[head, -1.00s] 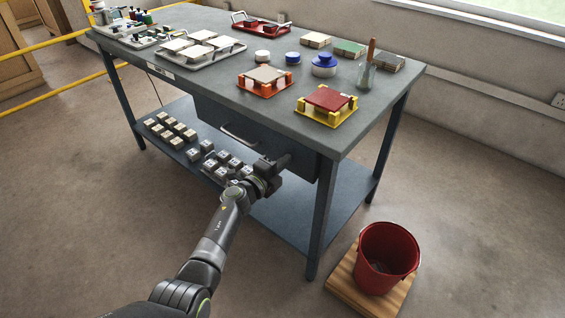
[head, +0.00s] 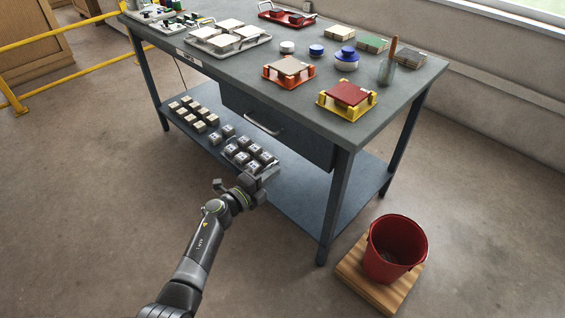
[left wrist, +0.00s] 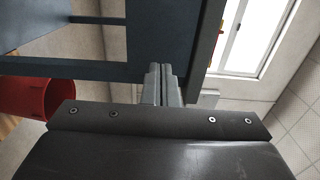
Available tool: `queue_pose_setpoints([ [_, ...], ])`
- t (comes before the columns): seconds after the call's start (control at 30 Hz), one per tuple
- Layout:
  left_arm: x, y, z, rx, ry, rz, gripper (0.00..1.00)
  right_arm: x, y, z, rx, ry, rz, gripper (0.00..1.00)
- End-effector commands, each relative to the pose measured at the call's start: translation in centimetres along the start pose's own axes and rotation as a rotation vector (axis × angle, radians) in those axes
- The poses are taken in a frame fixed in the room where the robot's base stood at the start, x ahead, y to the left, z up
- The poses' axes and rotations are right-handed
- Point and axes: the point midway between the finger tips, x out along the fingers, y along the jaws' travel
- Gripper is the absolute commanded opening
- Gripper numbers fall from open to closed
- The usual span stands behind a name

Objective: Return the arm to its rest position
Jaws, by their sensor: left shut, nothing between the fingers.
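My left arm comes in from the bottom of the head view. Its gripper (head: 268,176) is in front of the workbench, over the front edge of the lower shelf in the picture, and holds nothing. The left wrist view shows its two fingers (left wrist: 160,84) pressed together, with nothing between them. The workbench (head: 215,75) has a dark drawer (head: 290,135) with a metal handle under its top. The gripper is apart from the handle. My right gripper is in neither view.
The lower shelf (head: 300,205) holds several small weights (head: 248,155). A red bucket (head: 395,250) stands on a wooden board (head: 350,270) at right. Tiles on yellow (head: 347,98) and orange (head: 288,70) stands sit on the bench top. Floor left of the arm is clear.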

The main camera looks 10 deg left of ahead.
Motion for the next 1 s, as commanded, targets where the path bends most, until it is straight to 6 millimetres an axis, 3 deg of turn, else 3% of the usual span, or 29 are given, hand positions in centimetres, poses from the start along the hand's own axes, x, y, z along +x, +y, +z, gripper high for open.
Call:
queue_pose_setpoints([
  [0.27,-1.1,0.3,0.0,-0.011,-0.005,0.003,0.0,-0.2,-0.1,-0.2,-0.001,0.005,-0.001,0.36],
  [0.37,-2.2,2.0,0.5,-0.087,-0.049,0.019,0.0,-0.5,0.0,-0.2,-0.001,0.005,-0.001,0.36],
  [0.47,-5.0,5.9,1.4,-0.253,-0.156,0.059,0.0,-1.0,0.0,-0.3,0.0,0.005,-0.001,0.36],
  [0.6,-11.8,13.9,2.5,-0.561,-0.391,0.148,0.0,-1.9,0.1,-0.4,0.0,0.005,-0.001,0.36],
  [0.73,-19.0,20.8,2.0,-0.809,-0.613,0.235,0.0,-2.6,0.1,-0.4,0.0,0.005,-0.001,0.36],
  [0.87,-26.8,26.8,-0.1,-1.023,-0.836,0.327,0.0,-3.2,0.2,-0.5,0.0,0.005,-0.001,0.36],
  [1.0,-35.6,31.9,-3.6,-1.224,-1.076,0.424,0.0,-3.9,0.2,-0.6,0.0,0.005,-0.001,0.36],
])
